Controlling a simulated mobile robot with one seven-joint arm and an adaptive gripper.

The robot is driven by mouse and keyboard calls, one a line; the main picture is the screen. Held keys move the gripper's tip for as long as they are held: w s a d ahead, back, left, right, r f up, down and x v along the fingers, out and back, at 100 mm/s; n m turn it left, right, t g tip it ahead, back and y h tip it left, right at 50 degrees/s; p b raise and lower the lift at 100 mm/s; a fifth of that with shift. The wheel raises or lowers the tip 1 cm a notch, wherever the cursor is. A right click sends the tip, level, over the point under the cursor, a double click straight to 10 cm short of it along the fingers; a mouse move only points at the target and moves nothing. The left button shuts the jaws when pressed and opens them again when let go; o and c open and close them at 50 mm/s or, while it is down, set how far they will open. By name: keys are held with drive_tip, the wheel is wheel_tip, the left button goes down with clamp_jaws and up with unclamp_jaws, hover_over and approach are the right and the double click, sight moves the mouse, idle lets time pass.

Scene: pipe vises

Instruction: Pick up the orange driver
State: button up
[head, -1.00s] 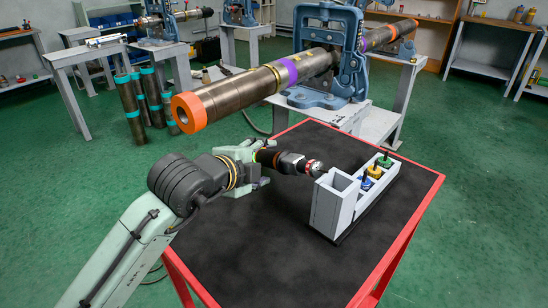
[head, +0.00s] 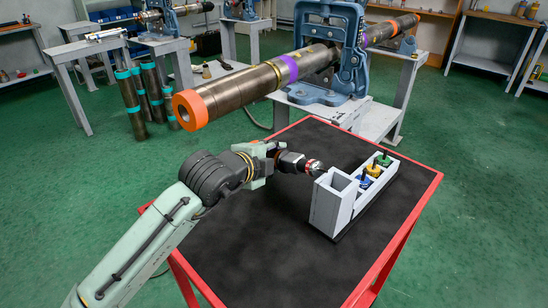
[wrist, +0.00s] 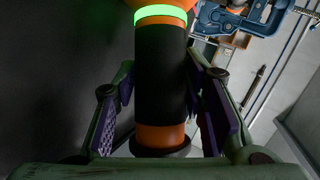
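The orange driver (head: 291,161) shows in the head view as a dark body with a red-and-white end, beside the grey holder. In the wrist view the driver (wrist: 161,80) has a black grip, orange bands and a lit green ring. My gripper (head: 272,151) is at the driver's left end in the head view. In the wrist view the purple-padded fingers of my gripper (wrist: 160,105) stand on both sides of the driver, with gaps showing beside it. How the driver is supported underneath is hidden.
The grey holder (head: 327,212) has an open box and blue, yellow and green pieces on the red-edged black table (head: 270,240). A long pipe (head: 240,90) with an orange end passes above the far edge, held in a blue vise (head: 325,92). The front of the table is clear.

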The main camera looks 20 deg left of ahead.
sight(272, 152)
clamp_jaws()
drive_tip(key=shift+r, duration=0.1)
idle(0.5)
drive_tip(key=shift+r+b, duration=0.35)
drive_tip(key=shift+r, duration=1.15)
drive_tip(key=shift+s+r, duration=0.2)
drive_tip(key=shift+s, duration=0.05)
drive_tip(key=s+a+r+b, duration=0.1)
drive_tip(key=s+b, duration=0.2)
drive_tip(key=s, duration=1.2)
drive_tip(key=shift+s+a+r, duration=0.15)
drive_tip(key=shift+s+r, duration=0.1)
